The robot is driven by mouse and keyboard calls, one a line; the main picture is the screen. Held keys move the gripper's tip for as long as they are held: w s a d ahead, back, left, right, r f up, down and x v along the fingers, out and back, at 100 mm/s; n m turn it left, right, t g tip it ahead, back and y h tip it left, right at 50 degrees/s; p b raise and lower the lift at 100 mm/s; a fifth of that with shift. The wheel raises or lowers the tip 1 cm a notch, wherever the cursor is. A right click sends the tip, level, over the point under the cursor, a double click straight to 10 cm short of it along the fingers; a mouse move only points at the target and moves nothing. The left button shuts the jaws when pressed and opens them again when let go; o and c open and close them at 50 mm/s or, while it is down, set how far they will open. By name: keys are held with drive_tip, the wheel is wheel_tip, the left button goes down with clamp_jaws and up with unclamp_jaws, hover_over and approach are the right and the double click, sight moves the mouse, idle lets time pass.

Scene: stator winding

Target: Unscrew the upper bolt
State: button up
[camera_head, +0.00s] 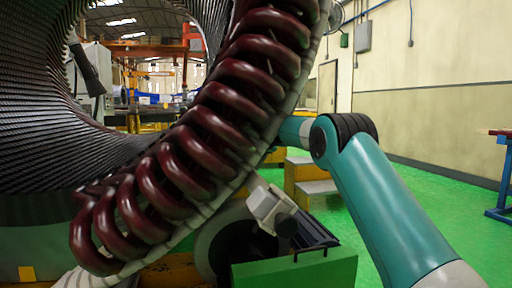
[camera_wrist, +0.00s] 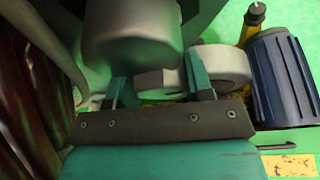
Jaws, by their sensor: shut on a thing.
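In the wrist view, my gripper (camera_wrist: 158,88) has its two teal fingers either side of a thick grey cylindrical piece (camera_wrist: 130,42), which I take for the upper bolt. The jaws are shut on it. It is close and blurred, so its thread and how deep it sits do not show. In the head view my teal arm reaches in from the lower right and passes behind the coiled stator (camera_head: 215,125). The stator hides my gripper and the bolt there.
Dark red windings (camera_wrist: 25,105) stand close at the left of the wrist view. A dark blue ribbed cylinder (camera_wrist: 282,78) and a pale round part (camera_wrist: 222,66) lie right of the fingers. A green box (camera_head: 297,272) stands below the stator.

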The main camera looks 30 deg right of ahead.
idle(0.3)
drive_tip(key=o, duration=0.9)
drive_tip(key=shift+s+b, duration=0.3)
drive_tip(key=shift+b, duration=0.1)
drive_tip(key=b+v, duration=0.8)
drive_tip(key=v, duration=0.9)
drive_tip(key=shift+b, duration=0.35)
